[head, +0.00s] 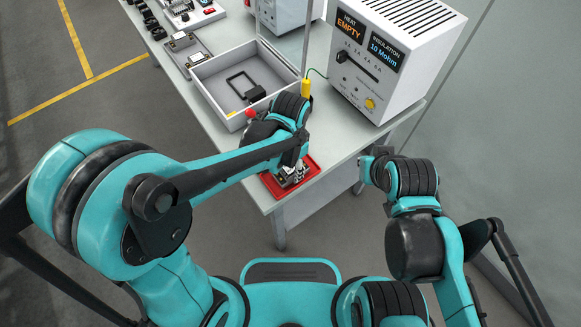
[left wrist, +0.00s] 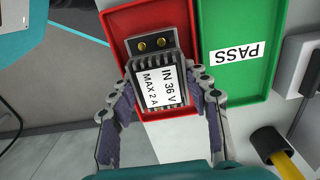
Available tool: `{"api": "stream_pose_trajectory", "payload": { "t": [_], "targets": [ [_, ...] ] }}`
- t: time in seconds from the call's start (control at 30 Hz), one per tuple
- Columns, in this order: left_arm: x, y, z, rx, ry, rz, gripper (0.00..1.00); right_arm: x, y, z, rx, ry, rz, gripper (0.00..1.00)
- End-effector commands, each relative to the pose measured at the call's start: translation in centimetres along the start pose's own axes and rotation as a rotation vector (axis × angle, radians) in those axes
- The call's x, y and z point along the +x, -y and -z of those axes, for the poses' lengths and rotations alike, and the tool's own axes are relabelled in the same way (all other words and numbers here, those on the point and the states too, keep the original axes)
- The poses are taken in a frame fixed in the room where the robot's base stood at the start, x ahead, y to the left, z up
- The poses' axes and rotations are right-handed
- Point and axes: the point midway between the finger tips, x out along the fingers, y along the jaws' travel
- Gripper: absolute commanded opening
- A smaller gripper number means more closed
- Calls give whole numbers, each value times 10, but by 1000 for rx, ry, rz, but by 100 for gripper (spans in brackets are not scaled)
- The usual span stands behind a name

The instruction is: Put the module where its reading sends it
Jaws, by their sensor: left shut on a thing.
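My left gripper (head: 290,166) is shut on the module (left wrist: 158,82), a finned dark block with two brass terminals and a white label reading "IN 36 V MAX 2 A". It also shows in the head view (head: 291,175), partly hidden by my arm. The module is over the red tray (left wrist: 119,20); I cannot tell whether it touches the floor. The green tray (left wrist: 222,82), labelled "PASS", is beside the red one in the left wrist view. The tester (head: 395,55) shows "HEAT EMPTY" and "INSULATION 10 Mohm". My right gripper (head: 374,164) is off the table's right edge, jaws unclear.
A grey open bin (head: 208,92) with a black frame-shaped part inside stands left of the tester. A yellow plug (head: 306,87) on a green cable and a red knob (head: 249,113) are close to my left wrist. More parts lie along the far table. The near table edge is close.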

Motion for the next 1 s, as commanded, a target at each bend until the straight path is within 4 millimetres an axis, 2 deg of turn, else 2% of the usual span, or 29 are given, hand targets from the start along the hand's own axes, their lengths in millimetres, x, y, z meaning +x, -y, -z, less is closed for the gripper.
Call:
{"api": "stream_pose_trajectory", "payload": {
  "t": [0.27, 0.3, 0.37, 0.4, 0.77, 0.87, 1.0],
  "targets": [
    [2, 0, 0, 0, 0, 0, 9, 2, 0, -1, 0, 0, 0, 0],
    [3, 0, 0, 0, 0, 0, 50, 2, 0, -1, 0, 0, 0, 0],
    [2, 0, 0, 0, 0, 0, 66, 1, 0, -1, 0, 0, 0, 0],
    [2, 0, 0, 0, 0, 0, 68, 1, 0, -1, 0, 0, 0, 0],
    [-4, 0, 0, 0, 0, 0, 68, -3, 0, 2, 0, 0, 0, 0],
    [-19, 0, 0, 0, 0, 0, 68, -8, 0, 6, 0, 0, 0, 0],
    [-50, 0, 0, 0, 0, 0, 68, -18, 0, 13, 0, 0, 0, 0]
  ]
}}
